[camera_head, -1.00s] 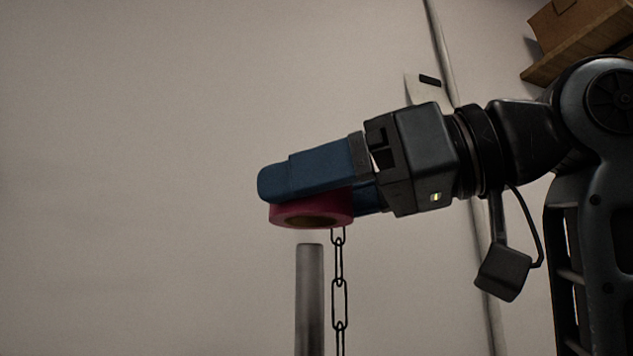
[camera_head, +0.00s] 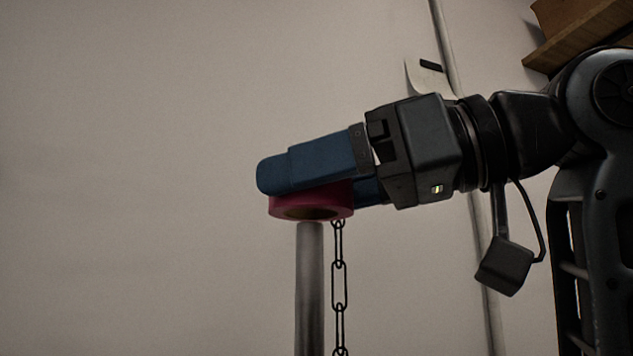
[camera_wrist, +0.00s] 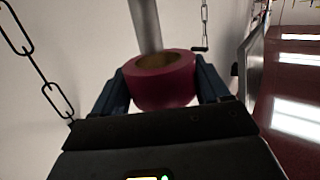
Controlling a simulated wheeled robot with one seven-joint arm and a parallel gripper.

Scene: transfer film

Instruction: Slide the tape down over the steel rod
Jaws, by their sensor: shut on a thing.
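The tape (camera_head: 311,206) is a dark red ring with a brown inner core, held level. My gripper (camera_head: 290,178) has blue fingers and is shut on it from the right. In the wrist view the tape (camera_wrist: 163,88) sits between the two fingers. The steel rod (camera_head: 310,290) stands upright, grey, its top close under the tape's hole in the head view. In the wrist view the rod (camera_wrist: 145,25) meets the far rim of the tape, and its end is hidden there. I cannot tell whether the tip is inside the hole.
A dark chain (camera_head: 339,285) hangs just right of the rod, close to the tape. The wrist view shows a chain at the left (camera_wrist: 38,70) and another at the upper right (camera_wrist: 204,25). A wooden shelf (camera_head: 575,45) is at the upper right. Left of the rod is clear.

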